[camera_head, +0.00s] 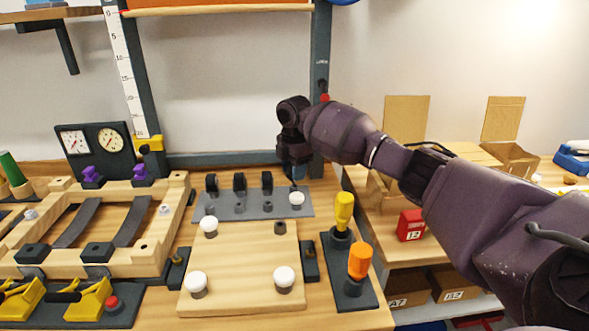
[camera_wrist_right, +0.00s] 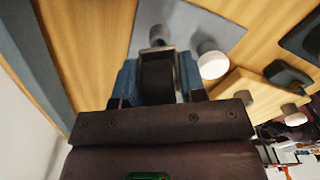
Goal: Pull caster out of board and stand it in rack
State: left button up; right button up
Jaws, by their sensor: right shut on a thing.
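The wooden board (camera_head: 242,252) lies mid-bench. White-topped casters stand at three of its corners, one at the front right (camera_head: 284,276); its back-right socket (camera_head: 280,227) is empty. Behind it, the grey rack plate (camera_head: 225,212) has three black wheel casters (camera_head: 239,182) along the back. Its front row has grey sockets and a white-topped caster (camera_head: 297,199) at the right end, which also shows in the right wrist view (camera_wrist_right: 212,62). My right gripper (camera_head: 295,175) is at the rack's back-right corner, its blue fingers shut on a dark caster (camera_wrist_right: 156,78). The held caster's foot is hidden. My left gripper is out of view.
A dark holder with yellow and orange handled tools (camera_head: 359,261) stands right of the board. A wooden frame (camera_head: 161,237) fills the left. A dark upright post (camera_head: 320,85) rises just behind my right gripper. Boxes stand on a shelf to the right.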

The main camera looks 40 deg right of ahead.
pick_arm(q)
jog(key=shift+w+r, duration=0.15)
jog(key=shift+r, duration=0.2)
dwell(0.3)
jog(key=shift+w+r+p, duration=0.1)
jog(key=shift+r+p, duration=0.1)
jog(key=shift+p, duration=0.1)
pick_arm(e)
jog(key=shift+f, duration=1.2)
dwell(0.9)
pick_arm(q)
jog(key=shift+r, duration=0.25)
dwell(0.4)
pick_arm(e)
jog(key=o, duration=1.4)
jog(key=shift+o, duration=0.2)
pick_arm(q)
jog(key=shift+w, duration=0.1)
pick_arm(e)
jog(key=shift+r, duration=0.1)
jog(key=shift+r+p, duration=1.35)
jog(key=shift+r, duration=1.6)
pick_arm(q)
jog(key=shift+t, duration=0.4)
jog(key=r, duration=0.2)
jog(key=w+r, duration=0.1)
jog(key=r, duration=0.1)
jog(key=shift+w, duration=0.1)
